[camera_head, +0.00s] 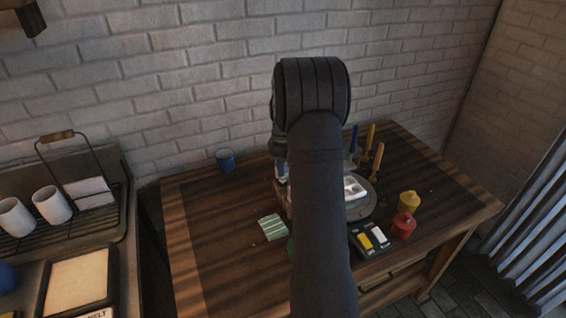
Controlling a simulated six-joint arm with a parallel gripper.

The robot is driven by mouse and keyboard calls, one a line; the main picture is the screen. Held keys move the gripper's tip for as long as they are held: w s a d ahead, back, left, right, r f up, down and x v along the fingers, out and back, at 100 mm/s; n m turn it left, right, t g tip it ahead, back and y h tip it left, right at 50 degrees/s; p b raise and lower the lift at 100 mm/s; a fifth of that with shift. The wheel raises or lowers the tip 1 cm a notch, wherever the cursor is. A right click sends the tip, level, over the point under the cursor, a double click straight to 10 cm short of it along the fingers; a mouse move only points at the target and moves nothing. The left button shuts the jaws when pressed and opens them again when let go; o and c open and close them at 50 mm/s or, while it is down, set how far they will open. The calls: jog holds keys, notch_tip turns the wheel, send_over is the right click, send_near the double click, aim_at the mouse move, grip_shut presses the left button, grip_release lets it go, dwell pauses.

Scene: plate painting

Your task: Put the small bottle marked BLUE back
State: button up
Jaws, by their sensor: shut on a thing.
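My gripper (280,152) is partly hidden behind my own arm, above the wooden table. It is shut on a small bottle (282,171), of which a pale and bluish sliver shows just left of the arm. Its label cannot be read. The bottle is over or at a small wooden holder (281,194), mostly hidden by my arm. I cannot tell whether the bottle touches the holder.
Right of my arm are a round plate (370,199), upright coloured tools (369,135), a paint box (372,238), a red pot (403,226) and a yellow pot (409,201).

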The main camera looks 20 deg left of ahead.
jog(key=shift+f, duration=0.4)
dwell(0.8)
jog(key=shift+f, duration=1.3)
jog(key=o, duration=1.3)
jog(key=shift+r, duration=3.55)
